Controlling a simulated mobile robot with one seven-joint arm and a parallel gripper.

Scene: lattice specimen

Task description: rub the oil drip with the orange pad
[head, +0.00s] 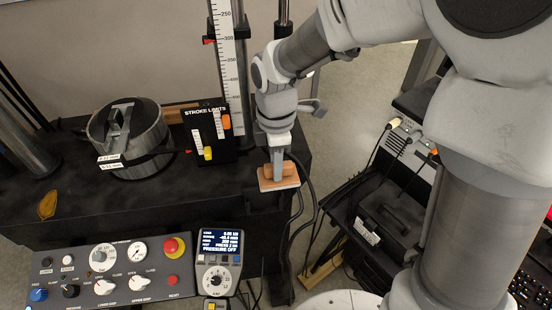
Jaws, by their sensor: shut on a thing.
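The orange pad (266,184) is a small block with a pale lower layer. My gripper (277,166) points down and is shut on its top. The pad is over the right front corner of the black machine bed; I cannot tell whether it touches the surface. The oil drip (47,205) is an amber, elongated spot on the bed's left part, near the front edge. The pad is far to the right of the drip.
A round metal clamp block (128,135) stands on the bed between drip and pad. The stroke limits panel (208,140) and a ruler column (229,60) stand behind. A control panel (112,272) and handheld display (219,255) are in front. The front strip of bed looks clear.

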